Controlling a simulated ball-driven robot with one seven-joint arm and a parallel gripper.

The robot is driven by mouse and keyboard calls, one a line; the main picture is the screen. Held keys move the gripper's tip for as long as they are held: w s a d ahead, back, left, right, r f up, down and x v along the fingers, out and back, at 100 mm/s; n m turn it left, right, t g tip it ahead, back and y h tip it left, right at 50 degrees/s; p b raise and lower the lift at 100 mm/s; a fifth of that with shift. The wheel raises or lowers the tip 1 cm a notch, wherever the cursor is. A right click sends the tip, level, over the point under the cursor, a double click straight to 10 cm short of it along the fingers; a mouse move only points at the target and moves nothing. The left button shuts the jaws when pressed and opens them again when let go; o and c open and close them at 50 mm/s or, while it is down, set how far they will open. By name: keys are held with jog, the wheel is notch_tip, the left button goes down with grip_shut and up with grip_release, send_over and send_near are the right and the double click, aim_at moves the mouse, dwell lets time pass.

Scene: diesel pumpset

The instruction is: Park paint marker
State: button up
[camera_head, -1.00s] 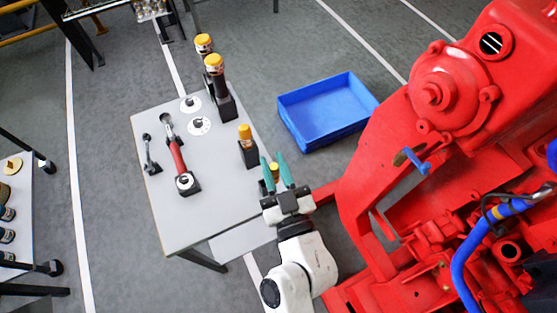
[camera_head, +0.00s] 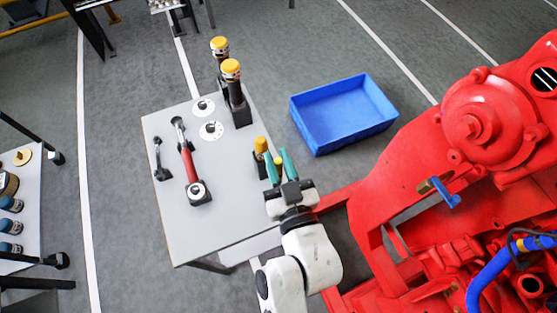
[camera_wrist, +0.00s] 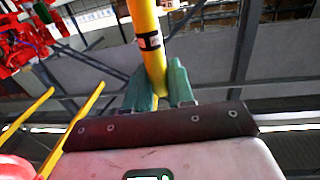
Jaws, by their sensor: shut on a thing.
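A yellow paint marker (camera_wrist: 148,50) with a dark labelled band is held between the teal fingers of my gripper (camera_wrist: 163,90) in the wrist view. In the head view my gripper (camera_head: 279,167) is shut on it, at the right edge of the grey table (camera_head: 225,220). Only a small yellow end of the marker shows between the fingers there. Just left of the fingers stands a small black holder (camera_head: 259,164) with a yellow-orange top piece (camera_head: 261,144). The fingers partly cover this holder. I cannot tell whether they touch it.
Two yellow-capped containers (camera_head: 231,70) stand at the table's back. A red-handled tool (camera_head: 188,163), a small dark tool (camera_head: 160,160) and white discs (camera_head: 211,130) lie to the left. A blue bin (camera_head: 343,115) is on the floor. The red pumpset (camera_head: 480,130) crowds the right.

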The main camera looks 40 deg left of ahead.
jog(key=shift+f, duration=0.2)
notch_tip(320, 180, down, 13)
jog(key=b, duration=1.4)
jog(key=shift+r, duration=0.2)
jog(key=shift+f+b, duration=1)
jog(key=shift+b, duration=0.45)
dwell(0.6)
jog(key=o, duration=1)
jog(key=shift+d, duration=0.15)
jog(key=b+v, duration=0.2)
jog(key=v, duration=0.8)
jog(key=shift+s+d+b, duration=0.15)
jog(key=shift+d+b, duration=0.15)
